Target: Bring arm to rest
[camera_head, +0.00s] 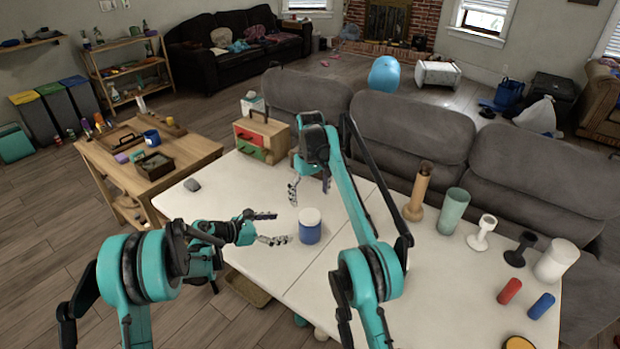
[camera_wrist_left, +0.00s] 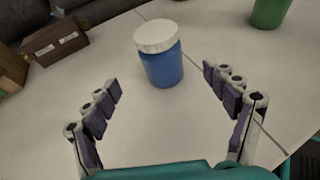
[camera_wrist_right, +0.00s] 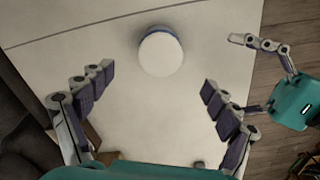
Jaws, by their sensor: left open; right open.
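My left gripper (camera_head: 268,227) is open and empty over the white table, pointing at a blue jar with a white lid (camera_head: 310,227). The jar stands upright just beyond its fingertips. In the left wrist view the jar (camera_wrist_left: 160,55) is ahead of the spread fingers (camera_wrist_left: 160,88), apart from them. My right gripper (camera_head: 308,186) is open and empty, pointing down above the table behind the jar. In the right wrist view the jar's white lid (camera_wrist_right: 160,52) shows beyond the open fingers (camera_wrist_right: 157,78), and my left gripper (camera_wrist_right: 262,45) shows at the right.
The white table (camera_head: 440,275) also holds a small drawer box (camera_head: 262,137), a wooden vase (camera_head: 418,190), a green cup (camera_head: 453,211), goblets, and red and blue cylinders. A grey sofa (camera_head: 410,128) borders its far side. A wooden table (camera_head: 190,150) stands at the left.

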